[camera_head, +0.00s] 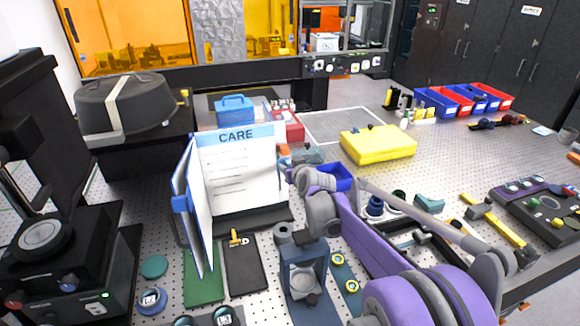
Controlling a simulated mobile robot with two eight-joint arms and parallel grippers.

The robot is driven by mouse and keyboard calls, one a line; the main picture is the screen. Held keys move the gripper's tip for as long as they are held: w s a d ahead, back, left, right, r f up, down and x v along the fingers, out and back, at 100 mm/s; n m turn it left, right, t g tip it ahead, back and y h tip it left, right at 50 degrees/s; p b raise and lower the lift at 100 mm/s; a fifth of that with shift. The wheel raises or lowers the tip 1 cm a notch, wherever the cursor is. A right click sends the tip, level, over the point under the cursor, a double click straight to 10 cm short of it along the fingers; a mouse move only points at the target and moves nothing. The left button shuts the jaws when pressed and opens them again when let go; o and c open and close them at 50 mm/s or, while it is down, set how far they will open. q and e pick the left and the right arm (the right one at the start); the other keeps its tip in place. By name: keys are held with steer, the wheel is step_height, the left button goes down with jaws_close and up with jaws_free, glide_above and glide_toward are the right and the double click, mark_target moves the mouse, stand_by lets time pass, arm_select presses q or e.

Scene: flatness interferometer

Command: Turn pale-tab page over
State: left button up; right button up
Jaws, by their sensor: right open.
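A flip booklet stands open on a dark stand (250,218). Its facing page (240,168) has a pale blue header reading "CARE" and lines of text. I cannot make out a pale tab clearly. My right gripper (286,166) is open at the right edge of the CARE page. Its fingertips are small and partly hidden, so I cannot tell whether they touch the page. My left gripper is not in view.
A yellow case (378,144) and a blue bin (330,178) lie behind my right arm. A black-green pair of plates and a dark blue fixture (305,280) stand in front of the booklet. A black instrument (65,265) is at left.

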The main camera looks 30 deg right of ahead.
steer(key=shift+w, duration=0.1)
jaws_close()
stand_by(1.4)
